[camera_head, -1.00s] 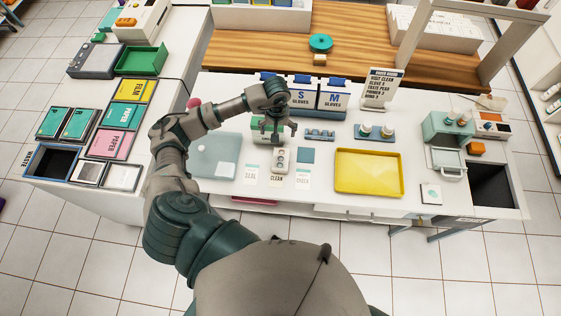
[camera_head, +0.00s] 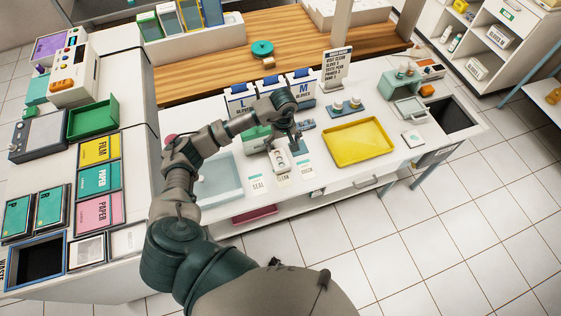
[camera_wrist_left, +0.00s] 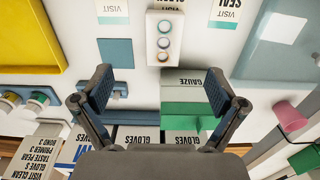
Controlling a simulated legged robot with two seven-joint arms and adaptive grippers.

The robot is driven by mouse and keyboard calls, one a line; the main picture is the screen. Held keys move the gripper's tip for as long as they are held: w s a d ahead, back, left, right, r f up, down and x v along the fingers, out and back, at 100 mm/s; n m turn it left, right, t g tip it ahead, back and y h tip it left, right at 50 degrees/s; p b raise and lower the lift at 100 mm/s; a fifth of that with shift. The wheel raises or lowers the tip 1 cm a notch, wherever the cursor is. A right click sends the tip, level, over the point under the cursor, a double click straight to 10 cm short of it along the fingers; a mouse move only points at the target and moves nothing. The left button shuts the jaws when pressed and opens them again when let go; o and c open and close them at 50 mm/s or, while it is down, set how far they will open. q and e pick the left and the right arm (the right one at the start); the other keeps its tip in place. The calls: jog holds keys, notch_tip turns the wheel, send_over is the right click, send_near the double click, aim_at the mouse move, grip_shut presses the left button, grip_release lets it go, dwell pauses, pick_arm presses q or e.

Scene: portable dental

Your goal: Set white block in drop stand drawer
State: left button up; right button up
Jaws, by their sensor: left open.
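The white block (camera_head: 280,160), with a row of round rings on its face, lies near the front of the white table between printed cards. It also shows in the wrist view (camera_wrist_left: 166,38), ahead of the fingers. My left gripper (camera_head: 283,140) is open and empty above the table, just behind the block and apart from it; its spread fingers also show in the wrist view (camera_wrist_left: 163,90). The pale green drop stand (camera_head: 398,84) stands at the right of the table. Its drawer (camera_head: 411,110) appears pulled out toward the front; its inside is too small to make out.
A yellow tray (camera_head: 357,142) lies between the block and the stand. A green gauze box (camera_wrist_left: 190,108) is close to my left fingers. Glove boxes (camera_head: 270,92) stand behind. A translucent blue tray (camera_head: 221,182) is left of the block. A dark bin (camera_head: 452,116) is at the right end.

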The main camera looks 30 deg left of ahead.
pick_arm(q)
send_over(281, 164)
notch_tip(281, 164, down, 6)
jog(key=shift+w+f+p, duration=0.1)
jog(key=shift+f+p, duration=0.1)
jog(key=shift+p, duration=0.15)
jog(key=shift+f, duration=0.25)
notch_tip(281, 164, down, 4)
jog(key=shift+d+f+p, duration=0.1)
jog(key=shift+f+p, duration=0.1)
jog(key=shift+p, duration=0.4)
jog(key=shift+f, duration=0.45)
pick_arm(e)
jog(key=shift+s+a+r, duration=0.15)
jog(key=shift+s+r, duration=0.05)
jog(key=shift+r, duration=0.3)
jog(key=shift+s+a+r, duration=0.15)
jog(key=shift+s+r, duration=0.05)
jog(key=shift+r, duration=0.3)
pick_arm(q)
jog(key=shift+c, duration=0.3)
jog(key=c, duration=1.4)
jog(key=shift+c, duration=0.3)
pick_arm(e)
jog(key=shift+d, duration=0.1)
pick_arm(q)
jog(key=shift+r, duration=0.1)
